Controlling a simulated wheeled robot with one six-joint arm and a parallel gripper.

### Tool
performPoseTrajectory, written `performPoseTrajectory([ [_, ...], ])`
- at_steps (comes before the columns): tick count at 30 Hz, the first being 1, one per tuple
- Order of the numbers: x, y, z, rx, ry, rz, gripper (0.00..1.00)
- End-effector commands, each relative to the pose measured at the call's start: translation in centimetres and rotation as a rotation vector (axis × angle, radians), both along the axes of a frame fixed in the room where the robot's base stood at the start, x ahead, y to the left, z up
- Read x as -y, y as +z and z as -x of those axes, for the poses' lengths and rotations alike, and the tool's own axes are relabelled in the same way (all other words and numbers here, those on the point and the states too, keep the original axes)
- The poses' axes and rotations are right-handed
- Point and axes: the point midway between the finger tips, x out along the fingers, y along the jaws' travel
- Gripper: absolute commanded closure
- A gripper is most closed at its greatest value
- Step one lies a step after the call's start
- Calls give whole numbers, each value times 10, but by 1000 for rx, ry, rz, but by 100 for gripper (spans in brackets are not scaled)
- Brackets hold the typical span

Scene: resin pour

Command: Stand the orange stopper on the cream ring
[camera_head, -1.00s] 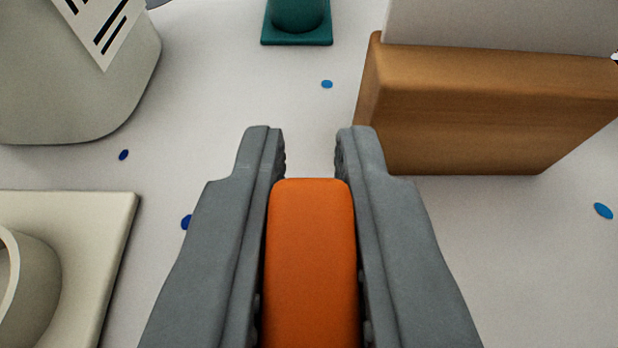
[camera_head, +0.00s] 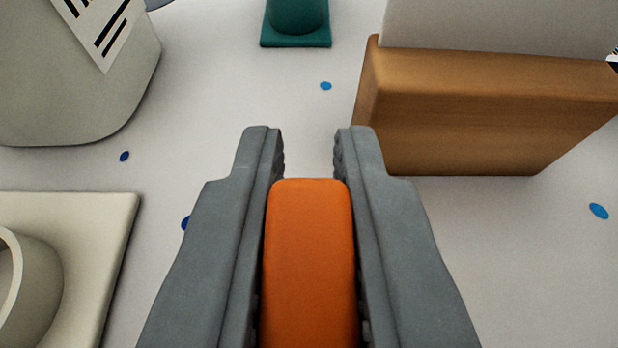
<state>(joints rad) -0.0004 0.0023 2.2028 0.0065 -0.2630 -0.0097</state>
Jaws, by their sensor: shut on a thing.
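The orange stopper (camera_head: 308,265) is between the two grey fingers of my gripper (camera_head: 308,155), which is shut on it. Its lower end runs out of the bottom of the picture, so I cannot see what is under it. The cream ring (camera_head: 42,285) shows in part at the lower left, on a square cream plate (camera_head: 105,225). The ring is cut off by the left edge of the picture. My gripper is to the right of the ring and apart from it.
A brown wooden block (camera_head: 480,120) with a pale panel (camera_head: 490,25) stands at the upper right. A grey-green container (camera_head: 70,90) with a striped label is at the upper left. A teal object (camera_head: 297,25) stands at the back. Small blue spots dot the pale surface.

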Motion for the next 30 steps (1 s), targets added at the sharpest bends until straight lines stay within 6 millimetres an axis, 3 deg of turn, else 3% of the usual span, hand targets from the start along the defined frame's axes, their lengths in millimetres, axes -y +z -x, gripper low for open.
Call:
performPoseTrajectory([
  [30,0,-13,0,0,0,0,100],
])
